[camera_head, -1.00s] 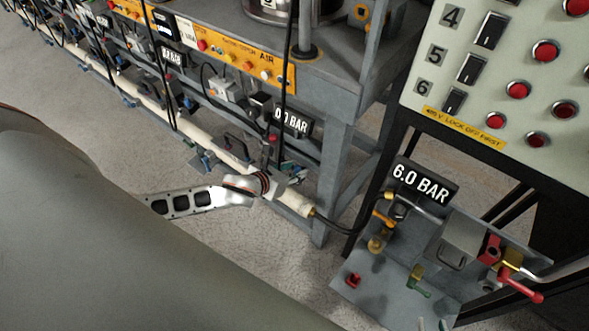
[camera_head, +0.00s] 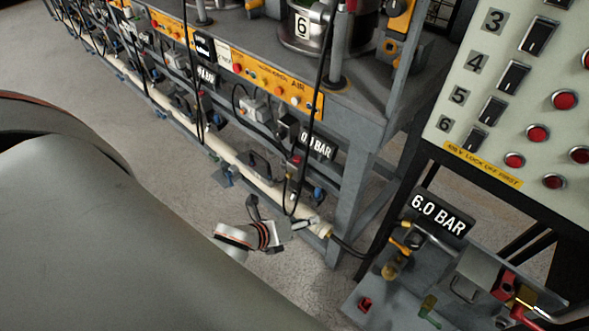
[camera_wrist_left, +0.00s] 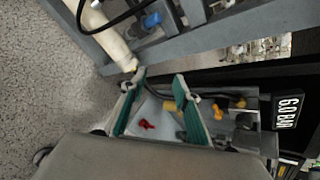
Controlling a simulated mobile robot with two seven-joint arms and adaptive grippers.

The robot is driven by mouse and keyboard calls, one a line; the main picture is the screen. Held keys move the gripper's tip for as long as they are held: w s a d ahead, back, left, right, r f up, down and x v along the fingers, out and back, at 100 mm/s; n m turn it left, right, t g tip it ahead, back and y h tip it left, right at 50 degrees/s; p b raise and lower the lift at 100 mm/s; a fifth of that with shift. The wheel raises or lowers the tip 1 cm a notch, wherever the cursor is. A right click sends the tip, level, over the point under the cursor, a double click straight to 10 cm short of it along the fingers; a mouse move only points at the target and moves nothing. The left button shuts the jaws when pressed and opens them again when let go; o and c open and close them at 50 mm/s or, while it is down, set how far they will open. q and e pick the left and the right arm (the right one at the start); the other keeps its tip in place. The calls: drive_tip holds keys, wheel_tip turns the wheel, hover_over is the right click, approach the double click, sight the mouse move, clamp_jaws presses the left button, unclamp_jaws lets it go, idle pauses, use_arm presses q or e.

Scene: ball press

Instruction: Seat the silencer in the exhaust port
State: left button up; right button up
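My left gripper (camera_head: 280,212) is low on the floor side of the bench, beside the end of the pale pipe. In the left wrist view the left gripper (camera_wrist_left: 160,78) has its two green-padded fingers apart, with nothing held between them. Beyond the fingers lies the grey tray (camera_head: 375,318), below the 6.0 BAR sign. On it are a small red part (camera_head: 365,303), a green part (camera_head: 428,308) and a brass-coloured fitting (camera_head: 397,264). I cannot tell which part is the silencer, nor make out the exhaust port. My right gripper is not in view.
The pale pipe (camera_head: 235,155) runs along the bench foot, with black cables hanging before it. A bench leg (camera_head: 352,205) stands between my left gripper and the tray. The switch panel (camera_head: 500,120) overhangs the right side. The floor at left is clear.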

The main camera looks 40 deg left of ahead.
use_arm(q)
drive_tip(key=s+d+f+n, duration=0.1)
drive_tip(key=s+n, duration=0.4)
drive_tip(key=n, duration=0.7)
drive_tip(key=s+d+f+n, duration=0.2)
drive_tip(key=s+n, duration=0.3)
drive_tip(key=n, duration=0.7)
drive_tip(key=shift+d+f, duration=0.25)
drive_tip(key=shift+f, duration=0.25)
